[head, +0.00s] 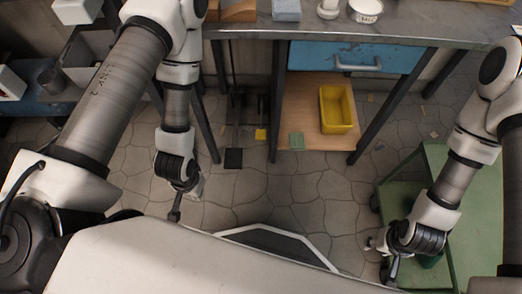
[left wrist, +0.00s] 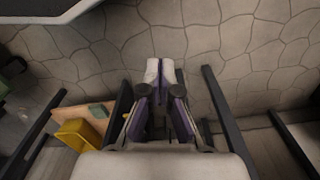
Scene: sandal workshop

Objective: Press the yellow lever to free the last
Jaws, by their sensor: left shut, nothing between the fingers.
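A small yellow pad (head: 260,134) shows low under the bench, beside thin dark upright bars; it may be the yellow lever, but it is too small to be sure. A black pad (head: 233,158) lies just left of and nearer than it. My left gripper (head: 175,214) points down over the floor, nearer to me than both pads and apart from them. In the left wrist view its pale fingertips (left wrist: 166,70) are together with nothing between them. My right gripper (head: 388,264) hangs by the green cart; its fingers are partly hidden. No sandal or last is clearly visible.
The grey workbench (head: 400,38) has dark legs and a blue drawer (head: 345,57). A yellow bin (head: 338,109) stands on the wooden lower shelf (head: 300,105). The green cart (head: 435,165) is at right. The stone floor (head: 290,195) between is mostly clear.

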